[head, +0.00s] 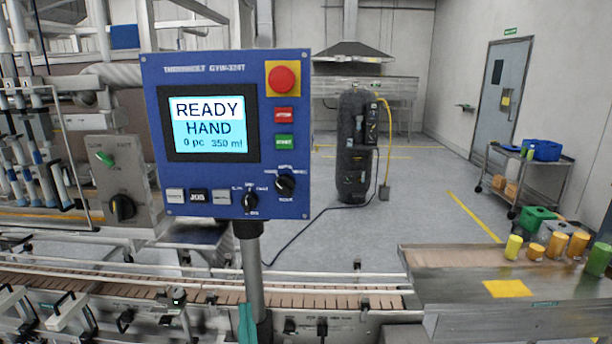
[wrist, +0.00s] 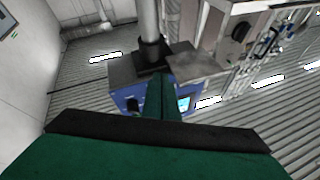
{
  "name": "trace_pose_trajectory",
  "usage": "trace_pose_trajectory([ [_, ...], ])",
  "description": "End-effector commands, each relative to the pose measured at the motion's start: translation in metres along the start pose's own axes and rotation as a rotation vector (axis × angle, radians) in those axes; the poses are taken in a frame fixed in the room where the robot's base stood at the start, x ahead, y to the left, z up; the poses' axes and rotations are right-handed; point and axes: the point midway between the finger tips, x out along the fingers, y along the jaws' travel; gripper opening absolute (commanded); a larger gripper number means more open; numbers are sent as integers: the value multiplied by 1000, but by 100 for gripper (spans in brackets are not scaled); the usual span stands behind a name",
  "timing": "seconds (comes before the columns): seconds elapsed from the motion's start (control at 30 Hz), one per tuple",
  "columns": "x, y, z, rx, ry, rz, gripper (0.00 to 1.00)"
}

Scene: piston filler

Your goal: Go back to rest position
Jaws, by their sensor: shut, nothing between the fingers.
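My gripper (wrist: 163,95) shows in the wrist view as green fingers closed together, with nothing between them. A small green piece of it (head: 246,322) shows at the bottom of the head view, in front of the conveyor and just left of the panel's post. The blue control panel (head: 228,68) stands above it in the head view. Its screen (head: 209,122) reads READY, HAND, 0 pc, 350 ml. Part of the panel (wrist: 128,92) shows beyond the fingers in the wrist view; the fingers cover some of it. I cannot tell the distance between them.
The grey post (head: 252,268) carries the panel. A slatted conveyor (head: 310,298) with rails crosses the front. A metal table (head: 450,285) at right holds several containers. A filling machine (head: 105,180) stands at left. Open floor (head: 425,205) lies behind.

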Motion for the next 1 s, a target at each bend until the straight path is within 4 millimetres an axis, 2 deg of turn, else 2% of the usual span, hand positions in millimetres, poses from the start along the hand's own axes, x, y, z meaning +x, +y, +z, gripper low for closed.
trace_pose_trajectory([
  [0.03,-19,5,13,5,-24,24,0],
  [0.2,-77,22,45,5,-88,95,0],
  [0.5,-186,40,82,-22,-215,203,0],
  [0.77,-282,48,94,-69,-337,272,0],
  [1.0,-366,48,88,-128,-457,313,0],
])
